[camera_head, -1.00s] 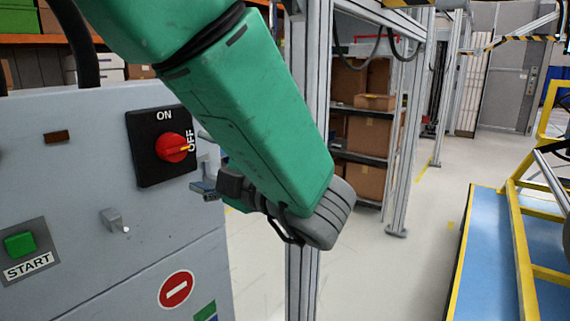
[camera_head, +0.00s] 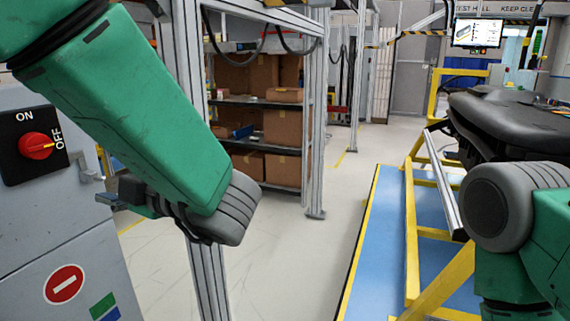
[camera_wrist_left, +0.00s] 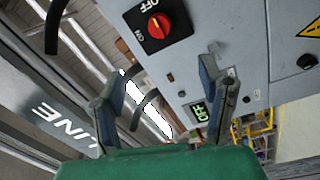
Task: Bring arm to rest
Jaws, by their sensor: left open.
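My left arm crosses the left of the head view, angled down to the right. Its gripper (camera_head: 122,196) is small there and partly hidden behind the grey wrist, beside the right edge of the control cabinet (camera_head: 30,240). In the left wrist view the two fingers of the left gripper (camera_wrist_left: 162,80) are spread apart, with nothing between them, facing the cabinet. The red rotary switch (camera_head: 36,146) on the cabinet has ON and OFF labels; it also shows in the left wrist view (camera_wrist_left: 158,26). My right arm shows at the lower right, its gripper outside the view.
A metal frame post (camera_head: 208,285) stands behind my left wrist. Shelves with cardboard boxes (camera_head: 282,128) are farther back. On the right are a blue platform (camera_head: 378,240) with yellow rails and a black dashboard module (camera_head: 510,115). The pale floor between is open.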

